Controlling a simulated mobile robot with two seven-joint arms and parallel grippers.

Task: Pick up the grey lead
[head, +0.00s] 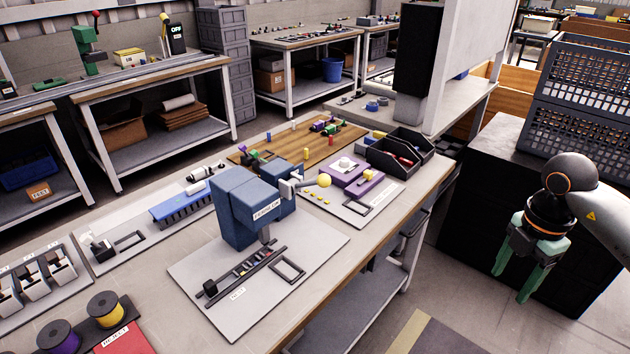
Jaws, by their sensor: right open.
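I cannot make out a grey lead for certain in the head view. My right gripper (512,284), with green fingers, hangs at the right with its fingertips pointing down. It is open and empty, over the floor beside the black cabinet and apart from the workbench. My left gripper is not in view.
The long workbench (395,232) holds a blue press-like machine (237,212) on a grey plate, a purple fixture (343,176), black bins (400,152), a blue comb-like block (182,207) and spools (104,309). Grey crates (585,95) stand on the black cabinet. Floor shows between bench and cabinet.

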